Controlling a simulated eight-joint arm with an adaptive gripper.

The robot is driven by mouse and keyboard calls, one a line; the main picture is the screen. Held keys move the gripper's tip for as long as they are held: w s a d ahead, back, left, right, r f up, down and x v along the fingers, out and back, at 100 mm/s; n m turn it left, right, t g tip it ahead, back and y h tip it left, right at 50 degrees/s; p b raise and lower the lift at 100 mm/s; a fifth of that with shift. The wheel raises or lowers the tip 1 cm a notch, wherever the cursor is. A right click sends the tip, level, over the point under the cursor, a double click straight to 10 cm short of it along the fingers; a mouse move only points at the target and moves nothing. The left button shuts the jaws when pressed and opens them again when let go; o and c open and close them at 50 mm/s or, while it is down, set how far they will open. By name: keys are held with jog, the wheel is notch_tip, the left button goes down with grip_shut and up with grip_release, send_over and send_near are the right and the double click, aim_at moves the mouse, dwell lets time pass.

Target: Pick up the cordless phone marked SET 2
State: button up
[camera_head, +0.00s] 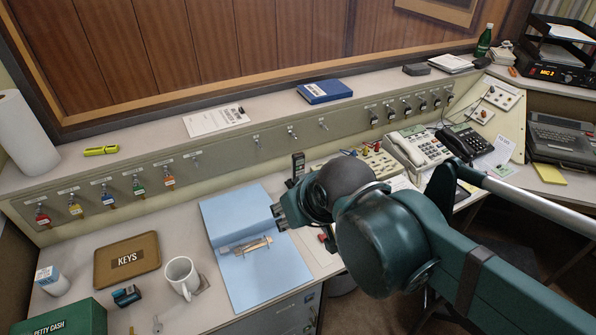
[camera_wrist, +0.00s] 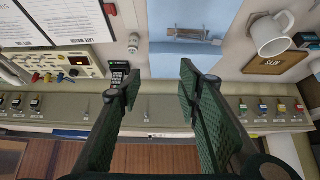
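A small dark cordless phone (camera_head: 298,164) stands upright on the desk by the sloped panel, just left of the cream switch box. No SET 2 marking is legible on it. In the wrist view, a dark handset with a keypad (camera_wrist: 119,68) shows beside the left finger, which partly covers it. My gripper (camera_wrist: 158,72) is open, with nothing between its fingers. In the head view, my gripper (camera_head: 281,213) is over the right edge of the blue folder, nearer the camera than the phone, and my arm hides part of the desk.
The open blue folder (camera_head: 232,218) lies left of my gripper. The cream switch box (camera_head: 372,161) stands right of the phone, with corded desk phones (camera_head: 420,148) beyond. A white mug (camera_head: 181,275) and a brown KEYS tray (camera_head: 127,262) are at left. Key hooks line the sloped panel.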

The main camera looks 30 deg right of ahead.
jog(key=shift+r, duration=0.1)
jog(key=shift+r, duration=2.55)
jog(key=w+d+r+n+g+h+p, duration=0.1)
jog(key=w+d+r+n+p, duration=0.1)
jog(key=w+n, duration=0.15)
jog(key=w+d+r+n+g+p, duration=0.1)
jog(key=w+d+r+n+p, duration=0.15)
jog(key=w, duration=0.25)
jog(key=n+g+h+p, duration=0.3)
jog(key=n+g+p, duration=0.2)
jog(key=n+p, duration=0.55)
send_over(292, 158)
jog(key=b, duration=0.2)
notch_tip(292, 158, down, 5)
jog(key=n, duration=0.1)
jog(key=shift+n, duration=0.25)
jog(key=f, duration=0.9)
jog(key=a+f, duration=0.1)
jog(key=f, duration=0.3)
jog(key=shift+s+f, duration=0.15)
jog(key=shift+f, duration=0.05)
jog(key=shift+d, duration=0.1)
jog(key=shift+x, duration=1.3)
